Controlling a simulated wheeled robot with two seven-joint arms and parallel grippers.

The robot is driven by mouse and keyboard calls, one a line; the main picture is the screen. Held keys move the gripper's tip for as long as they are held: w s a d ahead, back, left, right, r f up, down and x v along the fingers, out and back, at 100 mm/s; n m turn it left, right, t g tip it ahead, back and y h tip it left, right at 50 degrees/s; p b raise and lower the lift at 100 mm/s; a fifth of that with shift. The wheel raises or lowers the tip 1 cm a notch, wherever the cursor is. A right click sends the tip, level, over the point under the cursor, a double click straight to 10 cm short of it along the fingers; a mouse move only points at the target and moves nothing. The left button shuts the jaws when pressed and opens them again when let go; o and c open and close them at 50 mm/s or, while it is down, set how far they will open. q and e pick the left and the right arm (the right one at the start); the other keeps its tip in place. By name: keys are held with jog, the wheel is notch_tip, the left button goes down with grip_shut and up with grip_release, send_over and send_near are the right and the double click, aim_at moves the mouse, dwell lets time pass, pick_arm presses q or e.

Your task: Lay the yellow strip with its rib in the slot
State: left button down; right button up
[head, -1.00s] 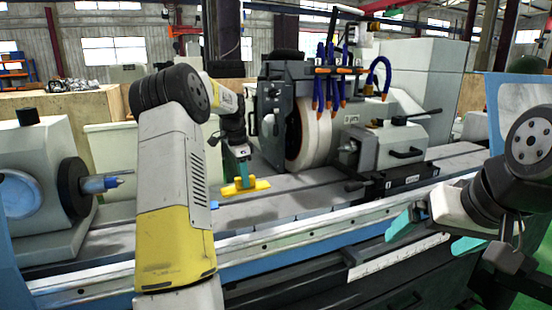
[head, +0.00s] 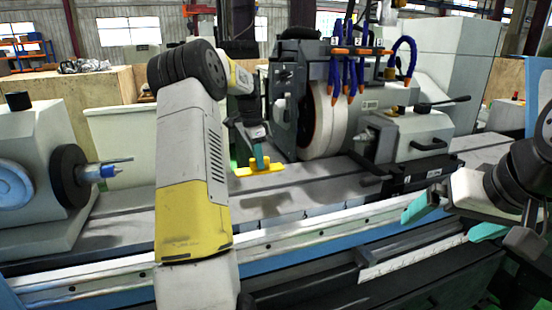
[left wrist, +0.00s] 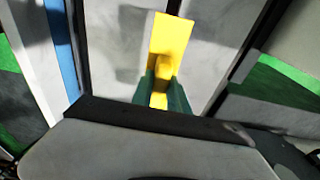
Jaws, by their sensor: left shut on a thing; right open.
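The yellow strip (head: 262,169) has a raised rib and is just above or on the grinder's grey table (head: 305,195), left of the grinding wheel. I cannot tell whether its underside touches the table. My left gripper (head: 259,155) is shut on the rib from above. In the left wrist view, the strip (left wrist: 172,35) reaches forward from between the green fingers of the left gripper (left wrist: 162,90). Dark lines run along the table on both sides of it; I cannot tell which is the slot. My right gripper (head: 452,220) is open and empty at the right, in front of the table edge.
The grinding wheel (head: 323,122) and its housing stand close to the right of the strip. A headstock with a chuck (head: 70,178) stands at the left, a tailstock block (head: 405,140) at the right. The table between the strip and the front rail is clear.

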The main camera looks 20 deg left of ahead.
aim_at(259, 173)
pick_arm(q)
jog(key=shift+f, duration=2.65)
jog(key=shift+f, duration=1.15)
jog(key=c, duration=1.2)
grip_release()
jog(key=shift+f, duration=0.1)
jog(key=shift+s+a+r, duration=0.1)
jog(key=shift+a+r, duration=0.05)
jog(key=shift+r, duration=1.15)
jog(key=shift+s+a+r, duration=0.1)
jog(key=shift+s+r, duration=0.05)
jog(key=shift+r, duration=1.15)
jog(key=shift+s+a+r, duration=0.1)
jog(key=shift+a+r, duration=0.05)
jog(key=shift+r, duration=1.15)
